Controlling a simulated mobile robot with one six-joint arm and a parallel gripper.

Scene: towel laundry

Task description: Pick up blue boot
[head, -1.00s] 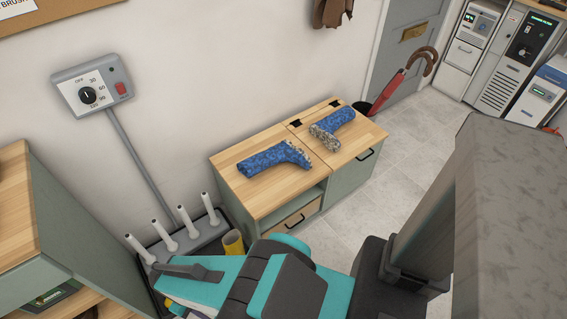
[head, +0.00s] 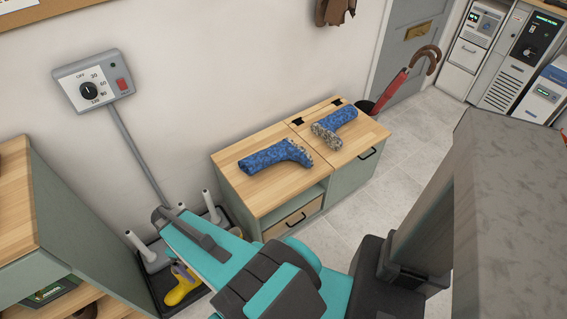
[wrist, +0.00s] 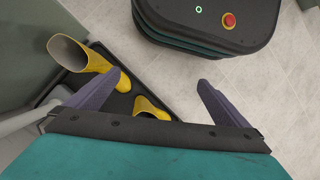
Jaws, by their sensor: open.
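Two blue patterned boots lie on their sides on the wooden bench top in the head view. The left boot (head: 268,157) has its toe end toward the right; the right boot (head: 338,125) has a speckled grey sole facing left. My gripper (wrist: 160,80) is open and empty in the wrist view, pointing down over the floor and a dark boot tray. No blue boot shows in the wrist view.
White rack pegs (head: 209,203) rise beside my wrist. A wall timer (head: 92,82) hangs above. A red umbrella (head: 393,88) stands behind the bench.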

